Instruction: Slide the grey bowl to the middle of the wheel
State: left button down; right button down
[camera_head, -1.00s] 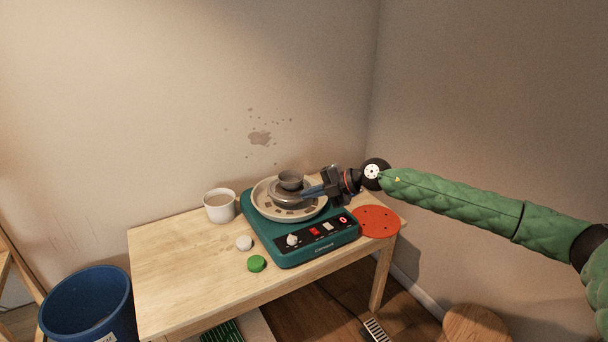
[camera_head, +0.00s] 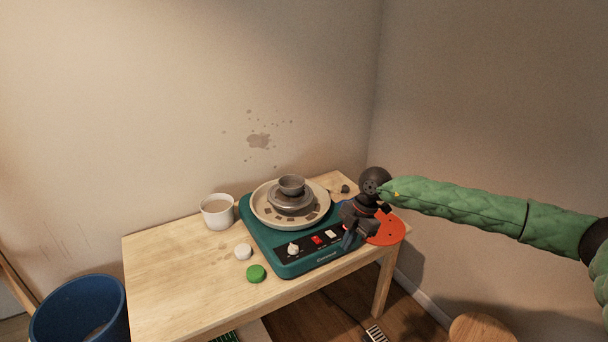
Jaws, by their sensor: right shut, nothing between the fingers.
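The small grey bowl (camera_head: 291,184) stands upright on a grey stepped piece (camera_head: 290,203) in the round cream pan of the teal pottery wheel (camera_head: 268,258). The bowl looks close to the middle of the wheel; the exact offset is hard to judge. My right gripper (camera_head: 349,238) is shut and empty. It points down by the wheel's right front corner, over the near edge of the orange disc, apart from the bowl. My left gripper is not in view.
A white mug (camera_head: 217,211) stands left of the wheel. A white round piece (camera_head: 243,252) and a green round piece (camera_head: 256,273) lie before it. The orange disc (camera_head: 390,232) lies at the table's right end. The table's left (camera_head: 165,265) is clear. A blue bin (camera_head: 80,312) stands on the floor.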

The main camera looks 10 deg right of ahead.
aim_at(291, 185)
jog(key=i, duration=1.75)
